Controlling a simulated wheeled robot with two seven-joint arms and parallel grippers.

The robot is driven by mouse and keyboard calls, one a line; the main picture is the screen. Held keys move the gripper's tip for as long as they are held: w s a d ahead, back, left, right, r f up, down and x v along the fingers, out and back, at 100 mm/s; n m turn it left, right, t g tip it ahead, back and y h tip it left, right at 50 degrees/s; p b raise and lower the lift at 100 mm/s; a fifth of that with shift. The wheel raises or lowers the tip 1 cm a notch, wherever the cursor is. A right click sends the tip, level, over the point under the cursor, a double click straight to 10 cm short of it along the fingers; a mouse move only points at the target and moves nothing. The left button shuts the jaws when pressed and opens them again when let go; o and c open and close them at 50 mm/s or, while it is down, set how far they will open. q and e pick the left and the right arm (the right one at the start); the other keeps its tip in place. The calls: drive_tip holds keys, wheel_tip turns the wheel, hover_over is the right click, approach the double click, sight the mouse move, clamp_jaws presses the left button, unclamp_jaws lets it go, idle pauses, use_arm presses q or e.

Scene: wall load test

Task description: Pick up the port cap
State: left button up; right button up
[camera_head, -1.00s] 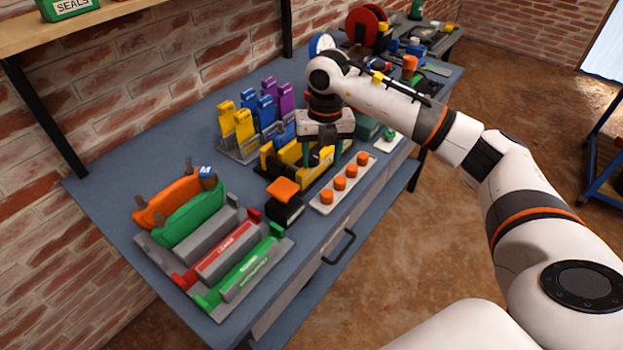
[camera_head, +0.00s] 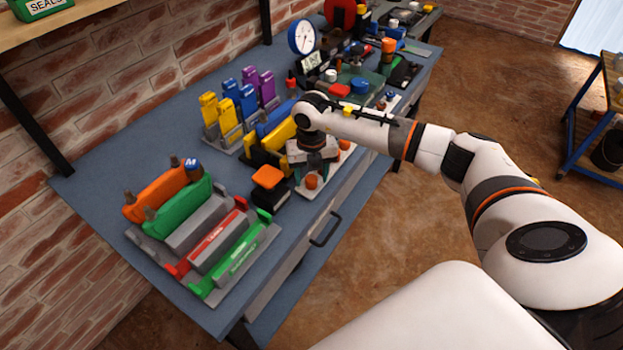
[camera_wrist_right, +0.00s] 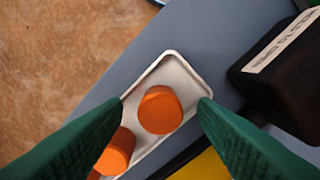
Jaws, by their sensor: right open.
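Orange round port caps stand on a narrow white tray (camera_head: 313,195) near the bench's front edge. In the head view the nearest cap (camera_head: 311,182) shows just below my right gripper (camera_head: 316,168), which hides part of the tray. In the right wrist view, the end cap (camera_wrist_right: 160,110) lies between the two green fingers of my right gripper (camera_wrist_right: 162,101), seen from above. A second cap (camera_wrist_right: 115,152) is partly behind the left finger. The right gripper is open and holds nothing. My left gripper is not in view.
A black block with an orange top (camera_head: 268,178) stands close left of the tray; its labelled dark side (camera_wrist_right: 285,75) shows in the wrist view. Yellow holders (camera_head: 268,150) are behind. Green and red labelled pieces (camera_head: 218,240) lie front left. Bare floor lies right of the bench.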

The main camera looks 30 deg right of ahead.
sight(311, 178)
drive_tip(key=shift+f, duration=0.1)
drive_tip(key=c, duration=1)
wheel_tip(311, 178, up, 10)
drive_tip(key=shift+r+b, duration=0.1)
drive_tip(key=shift+b, duration=0.6)
